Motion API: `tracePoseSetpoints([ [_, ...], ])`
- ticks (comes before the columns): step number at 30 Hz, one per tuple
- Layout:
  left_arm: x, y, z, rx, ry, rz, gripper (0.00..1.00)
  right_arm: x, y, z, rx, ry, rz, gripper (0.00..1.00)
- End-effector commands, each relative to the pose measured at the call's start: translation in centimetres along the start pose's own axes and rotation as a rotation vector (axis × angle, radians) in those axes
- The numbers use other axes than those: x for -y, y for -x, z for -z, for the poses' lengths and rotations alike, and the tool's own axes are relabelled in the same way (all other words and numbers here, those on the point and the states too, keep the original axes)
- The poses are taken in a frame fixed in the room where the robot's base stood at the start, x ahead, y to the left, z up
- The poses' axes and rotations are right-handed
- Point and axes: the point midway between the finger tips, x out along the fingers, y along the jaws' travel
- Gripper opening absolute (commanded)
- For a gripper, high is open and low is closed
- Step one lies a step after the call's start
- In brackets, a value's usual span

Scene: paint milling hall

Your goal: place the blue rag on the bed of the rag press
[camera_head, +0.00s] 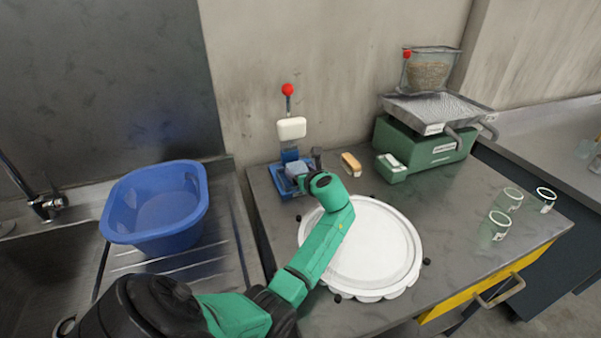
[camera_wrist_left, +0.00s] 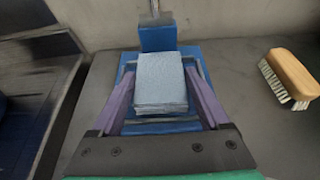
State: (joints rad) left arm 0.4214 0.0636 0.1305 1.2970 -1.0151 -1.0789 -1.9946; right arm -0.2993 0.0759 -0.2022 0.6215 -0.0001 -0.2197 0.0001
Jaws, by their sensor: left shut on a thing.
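The rag press (camera_head: 284,177) stands on the worktop against the wall, with a blue base and column, a white block and a red-knobbed rod above. In the left wrist view its blue base (camera_wrist_left: 190,62) lies beneath and behind the rag. The light blue folded rag (camera_wrist_left: 160,82) is between the two purple fingers of my left gripper (camera_wrist_left: 159,90), which is shut on it. The rag (camera_head: 297,171) is over the press bed; I cannot tell whether it touches the bed. In the head view my left gripper (camera_head: 303,178) is at the press, partly hidden by its wrist. My right gripper is not in view.
A wooden brush (camera_head: 351,164) lies right of the press, beside a green scale (camera_head: 425,145). A large white round lid (camera_head: 375,250) lies under my left forearm. A blue tub (camera_head: 157,205) stands on the drainer at left. Glass jars (camera_head: 500,222) stand at right.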

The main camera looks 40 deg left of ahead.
Motion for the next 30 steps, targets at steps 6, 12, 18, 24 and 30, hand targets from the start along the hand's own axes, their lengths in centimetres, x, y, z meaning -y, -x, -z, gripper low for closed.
tracePoseSetpoints([
  [6, 0.0, -0.2, 0.4, 0.000, -0.001, 0.000, 0.17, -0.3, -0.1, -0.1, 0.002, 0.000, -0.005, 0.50],
  [12, 0.0, -0.2, 0.4, 0.000, -0.001, 0.000, 1.00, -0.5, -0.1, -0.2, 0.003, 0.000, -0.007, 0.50],
  [18, 0.0, 0.2, 0.4, 0.000, -0.001, 0.001, 1.00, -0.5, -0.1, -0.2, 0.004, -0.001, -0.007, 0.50],
  [24, 0.1, 3.2, 0.5, 0.000, 0.001, 0.003, 1.00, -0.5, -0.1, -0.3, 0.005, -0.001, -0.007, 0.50],
  [30, 0.1, 8.0, 0.6, -0.001, 0.000, 0.002, 1.00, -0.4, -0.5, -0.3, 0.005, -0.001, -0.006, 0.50],
])
